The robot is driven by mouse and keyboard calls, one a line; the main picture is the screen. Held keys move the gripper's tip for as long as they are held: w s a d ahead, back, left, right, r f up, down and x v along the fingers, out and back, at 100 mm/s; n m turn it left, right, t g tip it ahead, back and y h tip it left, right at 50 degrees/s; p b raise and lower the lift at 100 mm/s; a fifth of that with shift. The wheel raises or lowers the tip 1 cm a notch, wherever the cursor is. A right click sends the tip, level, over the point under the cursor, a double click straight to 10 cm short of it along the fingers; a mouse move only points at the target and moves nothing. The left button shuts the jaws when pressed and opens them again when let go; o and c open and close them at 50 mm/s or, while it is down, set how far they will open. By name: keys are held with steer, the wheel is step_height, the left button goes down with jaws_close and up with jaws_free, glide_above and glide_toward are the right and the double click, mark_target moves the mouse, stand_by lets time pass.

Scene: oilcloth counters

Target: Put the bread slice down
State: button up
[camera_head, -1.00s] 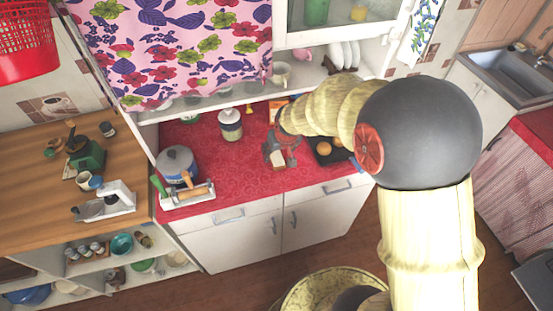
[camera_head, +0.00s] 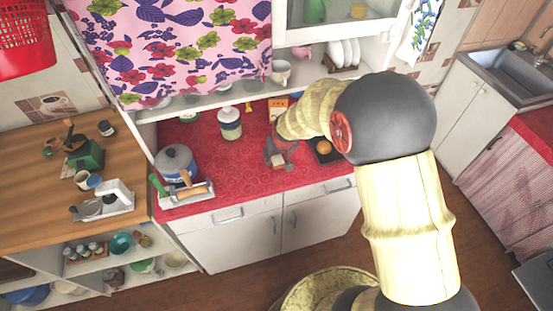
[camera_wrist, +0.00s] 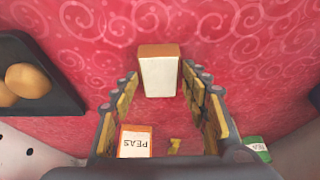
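The bread slice (camera_wrist: 160,77), pale with a brown crust edge, is between the fingertips of my gripper (camera_wrist: 160,70) in the wrist view. In the head view, the bread slice (camera_head: 278,160) and my gripper (camera_head: 281,154) are small, over the front middle of the red countertop (camera_head: 240,178). I cannot tell whether the slice touches the cloth.
A dark tray (camera_wrist: 50,95) with round buns is left in the wrist view. A peas box (camera_wrist: 135,142) and a green can (camera_wrist: 257,146) are near the palm. In the head view, a pot (camera_head: 176,162) and jar (camera_head: 229,124) are left; red cloth between them and my gripper is clear.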

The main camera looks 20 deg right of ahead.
steer(key=c, duration=0.6)
steer(key=shift+c, duration=0.7)
steer(key=shift+r, duration=0.1)
